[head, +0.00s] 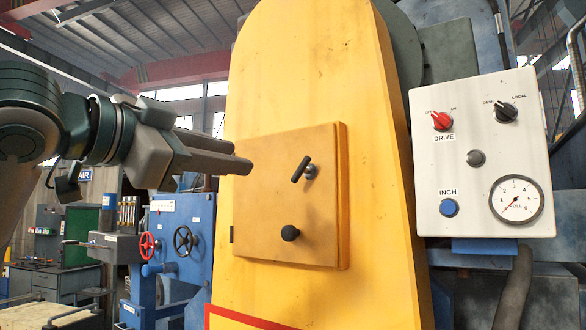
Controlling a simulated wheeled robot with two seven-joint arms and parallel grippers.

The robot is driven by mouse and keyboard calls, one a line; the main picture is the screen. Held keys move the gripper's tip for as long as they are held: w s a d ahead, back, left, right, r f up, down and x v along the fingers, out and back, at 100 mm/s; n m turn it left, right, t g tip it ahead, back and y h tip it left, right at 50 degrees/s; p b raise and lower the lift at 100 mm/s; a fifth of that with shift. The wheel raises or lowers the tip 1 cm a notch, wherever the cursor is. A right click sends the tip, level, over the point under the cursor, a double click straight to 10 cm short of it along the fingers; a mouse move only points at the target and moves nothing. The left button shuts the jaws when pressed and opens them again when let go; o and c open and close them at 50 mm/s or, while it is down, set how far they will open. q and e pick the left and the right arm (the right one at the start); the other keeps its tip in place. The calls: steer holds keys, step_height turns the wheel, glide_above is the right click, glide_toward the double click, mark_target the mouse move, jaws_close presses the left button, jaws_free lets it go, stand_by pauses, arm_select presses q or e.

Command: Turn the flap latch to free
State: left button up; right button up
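The flap (265,205) is a square yellow-brown door, closed against the tall yellow machine housing. Its latch (303,169) is a small dark T-shaped handle at the upper right of the flap, with its bar slanting from lower left to upper right. A round black knob (290,233) sits below the latch. My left gripper (245,164) comes in from the left, its fingers pointing right in front of the flap's upper left part. Its tips are short of the latch and apart from it. The fingers look close together, seen side-on, so their opening is unclear. My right gripper is not in view.
A white control box (480,221) with a red DRIVE switch (441,121), a black selector, a blue INCH button (449,207) and a gauge (516,199) stands right of the housing. Blue machinery (190,265) with handwheels is at the back left. Space before the flap's lower half is clear.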

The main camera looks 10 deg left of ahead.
mark_target(298, 170)
arm_select(q)
steer(key=p+x, duration=0.7)
steer(key=x, duration=0.8)
steer(key=shift+w+d+r, duration=0.1)
steer(key=shift+w+r, duration=0.05)
steer(key=shift+w, duration=0.2)
steer(key=shift+w+d, duration=0.2)
steer(key=shift+w, duration=0.35)
jaws_close()
